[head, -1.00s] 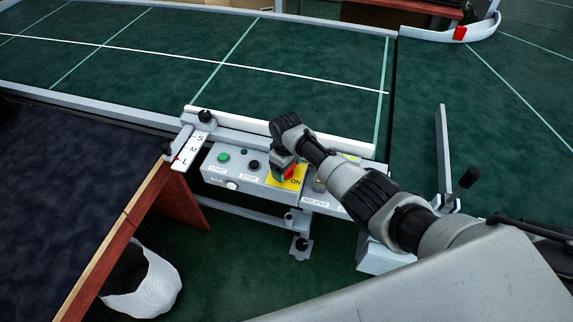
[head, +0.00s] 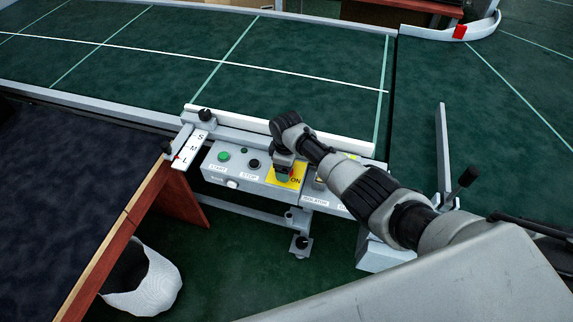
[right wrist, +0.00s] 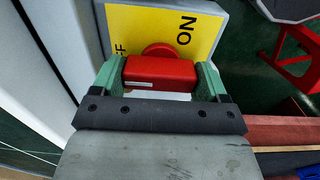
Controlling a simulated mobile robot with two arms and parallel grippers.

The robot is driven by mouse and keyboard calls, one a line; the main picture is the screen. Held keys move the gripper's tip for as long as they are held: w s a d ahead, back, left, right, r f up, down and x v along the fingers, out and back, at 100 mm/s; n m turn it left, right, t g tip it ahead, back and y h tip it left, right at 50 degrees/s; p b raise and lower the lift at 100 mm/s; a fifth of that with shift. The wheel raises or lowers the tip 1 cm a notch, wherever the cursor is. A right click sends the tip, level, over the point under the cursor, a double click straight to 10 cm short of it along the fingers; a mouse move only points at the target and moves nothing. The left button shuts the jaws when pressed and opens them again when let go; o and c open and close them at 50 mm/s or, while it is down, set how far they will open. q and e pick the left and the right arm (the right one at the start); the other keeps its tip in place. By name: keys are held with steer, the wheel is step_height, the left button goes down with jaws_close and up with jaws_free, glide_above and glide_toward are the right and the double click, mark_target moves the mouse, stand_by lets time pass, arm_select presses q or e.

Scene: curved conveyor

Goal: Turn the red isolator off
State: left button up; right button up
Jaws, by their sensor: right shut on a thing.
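The red isolator handle (right wrist: 160,72) sits on a yellow plate (right wrist: 125,18) in the right wrist view. The word ON is at the plate's right; part of OFF shows at its left. My right gripper (right wrist: 160,78) is shut on the handle, with a green finger at each end of the red bar. In the head view my right gripper (head: 284,171) is over the yellow plate (head: 296,172) on the control box and hides most of the handle. My left gripper is not in view.
The grey control box (head: 262,176) also has a green START button (head: 224,157) and a black STOP button (head: 253,164). The green conveyor belt (head: 300,55) lies behind it. A wooden-edged table (head: 125,215) stands at left, with a white basket (head: 148,285) below.

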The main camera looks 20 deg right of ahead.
steer(key=o, duration=0.9)
step_height(320, 180, up, 11)
steer(key=shift+f+p, duration=0.1)
steer(key=shift+p, duration=0.4)
